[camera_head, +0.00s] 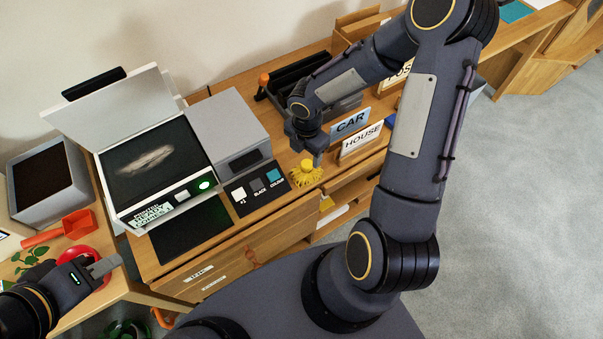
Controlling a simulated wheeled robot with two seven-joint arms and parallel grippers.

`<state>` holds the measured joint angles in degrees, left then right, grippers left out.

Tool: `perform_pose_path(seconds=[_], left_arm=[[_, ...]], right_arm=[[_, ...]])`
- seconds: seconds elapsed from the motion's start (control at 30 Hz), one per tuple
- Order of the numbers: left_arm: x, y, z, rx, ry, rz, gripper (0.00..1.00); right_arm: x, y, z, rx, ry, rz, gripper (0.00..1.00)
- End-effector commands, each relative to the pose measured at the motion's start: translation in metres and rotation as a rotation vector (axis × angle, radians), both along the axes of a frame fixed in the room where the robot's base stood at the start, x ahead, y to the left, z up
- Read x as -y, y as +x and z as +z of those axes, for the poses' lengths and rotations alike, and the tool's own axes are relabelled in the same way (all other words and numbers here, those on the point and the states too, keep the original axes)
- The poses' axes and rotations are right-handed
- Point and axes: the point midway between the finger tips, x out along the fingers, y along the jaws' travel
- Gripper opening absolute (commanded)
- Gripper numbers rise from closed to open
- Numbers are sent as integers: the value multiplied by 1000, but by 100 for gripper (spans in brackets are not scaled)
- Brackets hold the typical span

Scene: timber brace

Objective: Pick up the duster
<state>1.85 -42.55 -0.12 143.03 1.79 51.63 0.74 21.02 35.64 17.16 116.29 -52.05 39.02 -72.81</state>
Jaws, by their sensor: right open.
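The duster (306,175), a small yellow fluffy thing with a yellow top, sits on the wooden desk just right of the copier's button panel. My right gripper (314,158) is open and points down right at the duster's top, beside or just behind it; I cannot tell whether they touch. My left gripper (106,268) is at the lower left, far from the duster, beside a red round object (75,255). Its finger opening is not clear from this angle.
A copier (150,165) with its lid up shows a pale smudge on its glass. CAR (350,122) and HOUSE (361,142) signs stand right of the duster. A grey bin (73,185) and an orange scoop (70,227) are at the left. Open floor lies right.

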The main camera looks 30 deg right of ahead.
Motion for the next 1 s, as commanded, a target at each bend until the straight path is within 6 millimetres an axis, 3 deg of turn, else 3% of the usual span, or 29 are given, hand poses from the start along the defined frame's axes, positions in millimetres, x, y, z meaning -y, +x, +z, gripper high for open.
perform_pose_path(seconds=[0.4,0.73,1.0], left_arm=[[0,0,2,0,0,0,33],[0,0,2,0,0,0,33],[0,0,2,0,0,0,33]], right_arm=[[4,2,-56,-4,0,-3,57],[5,3,-65,0,0,-5,57],[4,2,-64,-1,0,-5,24]])
